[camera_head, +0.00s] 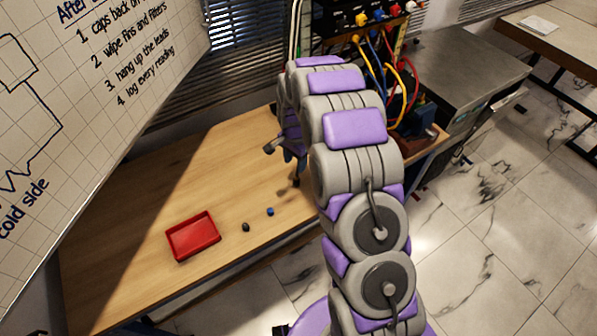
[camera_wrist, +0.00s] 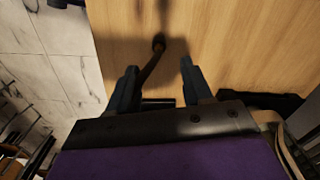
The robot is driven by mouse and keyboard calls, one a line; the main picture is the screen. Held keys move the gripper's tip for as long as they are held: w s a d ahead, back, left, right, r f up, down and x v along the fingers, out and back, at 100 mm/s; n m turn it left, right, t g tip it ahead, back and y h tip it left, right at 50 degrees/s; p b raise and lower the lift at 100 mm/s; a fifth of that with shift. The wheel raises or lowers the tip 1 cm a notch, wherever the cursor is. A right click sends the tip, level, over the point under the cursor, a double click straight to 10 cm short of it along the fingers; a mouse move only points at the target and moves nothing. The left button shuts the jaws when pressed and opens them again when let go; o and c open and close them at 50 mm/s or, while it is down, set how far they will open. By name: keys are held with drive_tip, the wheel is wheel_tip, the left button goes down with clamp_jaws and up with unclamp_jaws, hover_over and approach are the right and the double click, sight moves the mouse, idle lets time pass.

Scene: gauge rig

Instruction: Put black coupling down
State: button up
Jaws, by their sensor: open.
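My gripper (camera_wrist: 160,66) is open, its two dark blue fingers spread apart and pointing at the wooden table. The fingers do not appear to touch the piece. In the head view my gripper (camera_head: 293,160) is low over the table's right part, partly hidden by my arm, with a dark spot beneath it.
A red tray (camera_head: 194,236) lies on the wooden table (camera_head: 150,210), with a small black piece (camera_head: 246,227) and a small blue piece (camera_head: 270,211) to its right. A rig with coloured leads (camera_head: 390,75) stands behind my arm. A whiteboard (camera_head: 90,80) rises at left.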

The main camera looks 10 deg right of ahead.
drive_tip(key=s+r+n, duration=0.6)
drive_tip(key=s+r, duration=1.2)
drive_tip(key=s+r+n+g, duration=0.1)
drive_tip(key=s+r+n, duration=0.1)
drive_tip(key=s, duration=1)
drive_tip(key=s+r+n, duration=0.2)
drive_tip(key=s+n, duration=0.1)
drive_tip(key=s, duration=0.9)
drive_tip(key=shift+s+r+g, duration=0.15)
drive_tip(key=shift+r+g, duration=0.15)
drive_tip(key=shift+g, duration=0.1)
